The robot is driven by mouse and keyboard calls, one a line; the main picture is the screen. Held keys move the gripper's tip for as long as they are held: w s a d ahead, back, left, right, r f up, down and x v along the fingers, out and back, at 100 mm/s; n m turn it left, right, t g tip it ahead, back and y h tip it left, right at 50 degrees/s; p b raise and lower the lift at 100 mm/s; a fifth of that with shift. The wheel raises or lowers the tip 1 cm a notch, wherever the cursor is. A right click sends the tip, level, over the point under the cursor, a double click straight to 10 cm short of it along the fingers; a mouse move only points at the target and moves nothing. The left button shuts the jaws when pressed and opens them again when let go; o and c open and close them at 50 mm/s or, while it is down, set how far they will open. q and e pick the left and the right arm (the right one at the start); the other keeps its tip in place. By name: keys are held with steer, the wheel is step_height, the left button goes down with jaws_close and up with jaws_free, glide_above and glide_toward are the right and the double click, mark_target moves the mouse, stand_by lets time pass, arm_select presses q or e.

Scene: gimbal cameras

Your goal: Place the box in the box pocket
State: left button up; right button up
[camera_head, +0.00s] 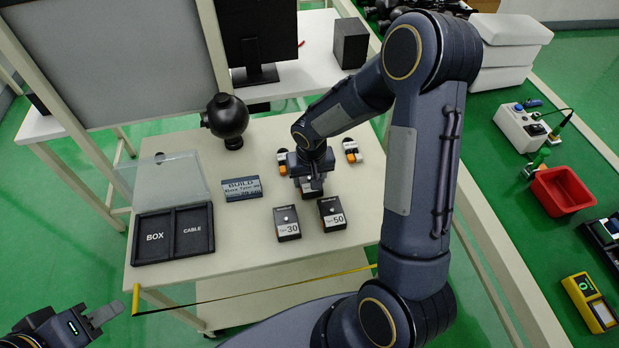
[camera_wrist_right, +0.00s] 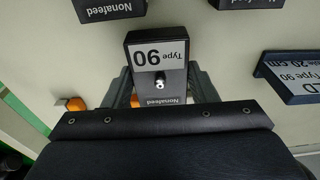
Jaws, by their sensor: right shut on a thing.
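The Type 90 box (camera_wrist_right: 150,52), black with a white label and a metal knob, is between the fingers of my right gripper (camera_wrist_right: 160,85) in the wrist view. In the head view my right gripper (camera_head: 311,178) hangs over the table's back right part, shut on this box and mostly hiding it. The box pocket (camera_head: 155,262) is the left compartment, marked BOX, of a black tray at the table's left; it looks empty. The CABLE compartment (camera_head: 194,246) is beside it. My left gripper (camera_head: 104,314) is at the bottom left, off the table; its finger gap is unclear.
A Type 30 box (camera_head: 287,223) and a Type 50 box (camera_head: 332,213) stand in front of my right gripper. A BUILD sign (camera_head: 242,188) reading Type 90 and a black round device (camera_head: 228,120) stand between it and the tray. A clear lid (camera_head: 172,180) stands behind the tray.

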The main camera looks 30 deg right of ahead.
steer(key=shift+f, duration=0.4)
steer(key=shift+f, duration=0.15)
steer(key=o, duration=1)
steer(key=shift+o, duration=0.2)
